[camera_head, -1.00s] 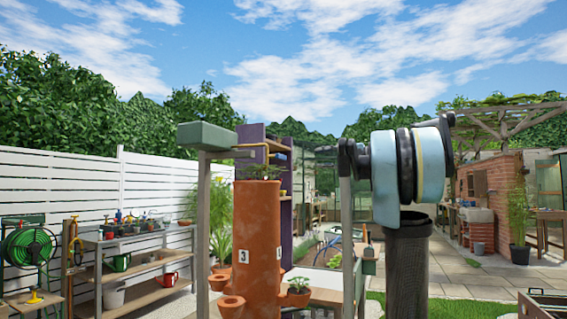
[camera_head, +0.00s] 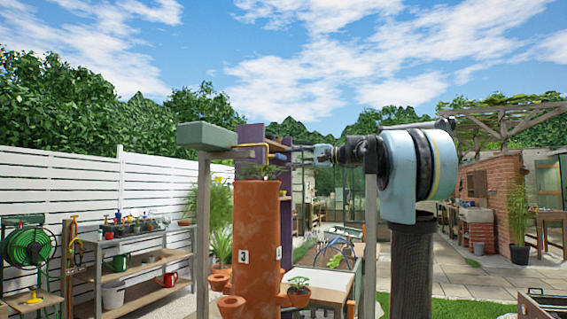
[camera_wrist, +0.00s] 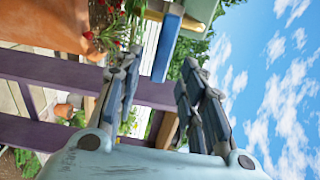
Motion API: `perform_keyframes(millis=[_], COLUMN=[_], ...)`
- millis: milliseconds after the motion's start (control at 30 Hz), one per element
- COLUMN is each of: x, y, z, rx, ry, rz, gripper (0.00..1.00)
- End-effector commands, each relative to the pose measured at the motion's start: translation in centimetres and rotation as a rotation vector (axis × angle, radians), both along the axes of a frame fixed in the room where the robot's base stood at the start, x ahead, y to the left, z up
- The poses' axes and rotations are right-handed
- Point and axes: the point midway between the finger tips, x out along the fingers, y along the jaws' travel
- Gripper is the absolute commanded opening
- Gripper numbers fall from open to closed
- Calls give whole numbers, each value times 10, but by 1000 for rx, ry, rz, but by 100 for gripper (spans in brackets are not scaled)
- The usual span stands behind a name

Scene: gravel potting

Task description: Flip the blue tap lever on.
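The blue tap lever (camera_wrist: 169,45) shows in the wrist view as a long flat blue bar beyond and between my fingertips. It also shows small in the head view (camera_head: 278,157), by the yellow pipe (camera_head: 253,148). My gripper (camera_wrist: 160,62) is open, one finger on each side of the lever's line, with nothing held. Whether a finger touches the lever I cannot tell. In the head view my gripper (camera_head: 306,153) is small, pointing left towards the lever from the right.
The tall terracotta planter (camera_head: 257,235) stands below and left of my gripper. A purple frame (camera_head: 250,134) is behind it. A green box (camera_head: 206,136) sits on a grey post at the left.

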Motion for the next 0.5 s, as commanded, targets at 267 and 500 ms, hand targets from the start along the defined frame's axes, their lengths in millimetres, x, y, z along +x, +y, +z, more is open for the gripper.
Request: perform_keyframes(millis=[267, 500], x=[13, 17], y=[35, 47], z=[0, 0], rx=[0, 0], ry=[0, 0], rz=[1, 0], gripper=[37, 37])
